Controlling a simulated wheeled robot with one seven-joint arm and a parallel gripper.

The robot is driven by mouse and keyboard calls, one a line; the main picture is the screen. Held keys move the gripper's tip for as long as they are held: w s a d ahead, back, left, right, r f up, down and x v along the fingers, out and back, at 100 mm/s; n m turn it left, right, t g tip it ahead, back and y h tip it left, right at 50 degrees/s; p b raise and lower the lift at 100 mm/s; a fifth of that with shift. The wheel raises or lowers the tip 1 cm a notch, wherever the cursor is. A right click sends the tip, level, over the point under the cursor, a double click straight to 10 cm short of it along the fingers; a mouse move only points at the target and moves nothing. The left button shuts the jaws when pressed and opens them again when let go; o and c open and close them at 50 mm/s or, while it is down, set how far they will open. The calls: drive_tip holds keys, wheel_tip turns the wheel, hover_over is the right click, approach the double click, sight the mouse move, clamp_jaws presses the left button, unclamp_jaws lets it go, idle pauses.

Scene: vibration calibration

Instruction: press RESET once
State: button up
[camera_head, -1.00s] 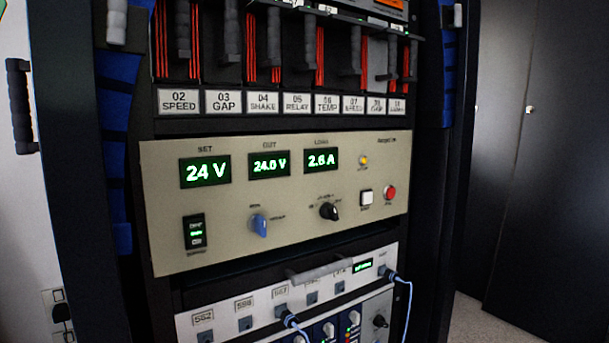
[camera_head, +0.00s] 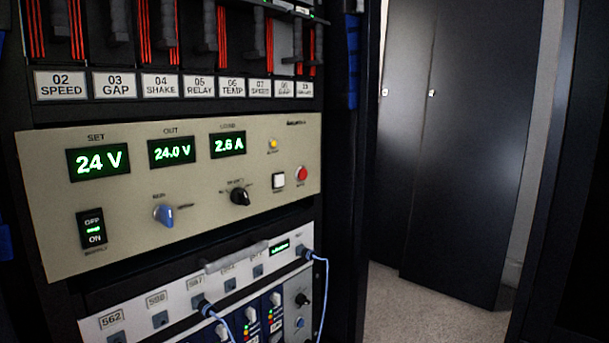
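The beige power supply panel (camera_head: 120,225) sits in the rack at left centre. The small labels under both are too blurred to read, so I cannot tell for sure which is RESET. A yellow lamp (camera_head: 273,144) is lit above them. Three green displays read 24 V (camera_head: 98,161), 24.0 V (camera_head: 172,151) and 2.6 A (camera_head: 228,145). My gripper is not in view.
A blue knob (camera_head: 164,214), a black knob (camera_head: 240,196) and an OFF/ON rocker switch (camera_head: 91,230) share the panel. Below is a patch panel (camera_head: 138,309) with plugged blue cables. Labelled modules with handles are above. Dark cabinets (camera_head: 465,150) and bare floor (camera_head: 420,308) are at right.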

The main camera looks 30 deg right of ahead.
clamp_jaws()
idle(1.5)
